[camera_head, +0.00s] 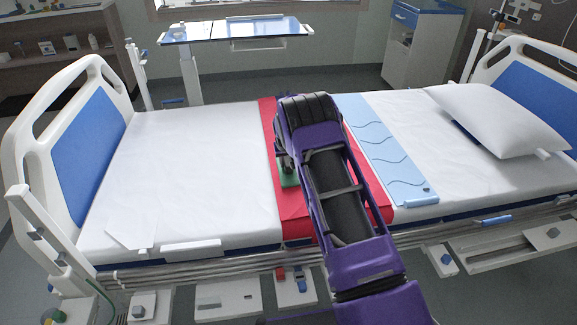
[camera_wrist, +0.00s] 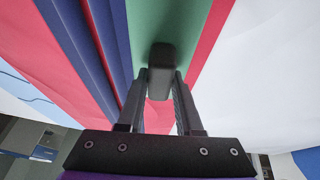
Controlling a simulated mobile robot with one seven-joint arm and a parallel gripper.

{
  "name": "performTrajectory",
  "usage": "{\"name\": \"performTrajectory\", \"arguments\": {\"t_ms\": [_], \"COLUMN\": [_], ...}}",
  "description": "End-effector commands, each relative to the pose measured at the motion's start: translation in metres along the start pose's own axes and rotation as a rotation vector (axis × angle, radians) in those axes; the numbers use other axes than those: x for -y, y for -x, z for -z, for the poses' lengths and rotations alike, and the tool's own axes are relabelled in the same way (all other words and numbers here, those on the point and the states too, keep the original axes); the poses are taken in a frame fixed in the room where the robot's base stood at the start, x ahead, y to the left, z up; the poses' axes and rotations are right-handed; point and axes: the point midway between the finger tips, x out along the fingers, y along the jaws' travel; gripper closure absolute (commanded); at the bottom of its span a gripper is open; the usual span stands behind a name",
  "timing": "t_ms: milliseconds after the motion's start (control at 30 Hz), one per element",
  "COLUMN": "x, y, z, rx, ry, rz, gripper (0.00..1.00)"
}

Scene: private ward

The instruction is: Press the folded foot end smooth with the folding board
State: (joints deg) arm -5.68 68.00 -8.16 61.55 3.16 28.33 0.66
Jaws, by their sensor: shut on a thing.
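A red folded cover (camera_head: 293,219) lies as a strip across the white bed, under my purple arm. The green folding board (camera_head: 289,180) shows in part beside my arm, over the red strip. In the wrist view my gripper (camera_wrist: 160,88) is shut on the dark handle (camera_wrist: 160,58) of the green board (camera_wrist: 200,20). Red cloth (camera_wrist: 213,40) shows on both sides of the board, with dark blue bands (camera_wrist: 92,45) along its left. My arm hides much of the strip in the head view. I cannot tell whether the board touches the cloth.
A light blue wavy-patterned strip (camera_head: 385,150) lies right of the red one. A white pillow (camera_head: 498,118) rests at the right end of the bed. The white sheet (camera_head: 185,165) on the left is mostly bare. An overbed table (camera_head: 205,32) stands behind the bed.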

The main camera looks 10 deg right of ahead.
Motion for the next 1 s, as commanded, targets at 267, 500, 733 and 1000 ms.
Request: {"name": "performTrajectory", "arguments": {"t_ms": [267,500,733,1000], "x": [-0.001,-0.001,-0.001,-0.001], "y": [-0.001,0.012,0.022,0.026], "z": [-0.004,-0.03,-0.058,-0.073], "rx": [0.004,0.01,0.011,0.009], "ry": [0.0,0.001,0.001,0.001], "rz": [-0.001,-0.001,-0.001,-0.001], "gripper": [1.0,1.0,1.0,1.0]}}
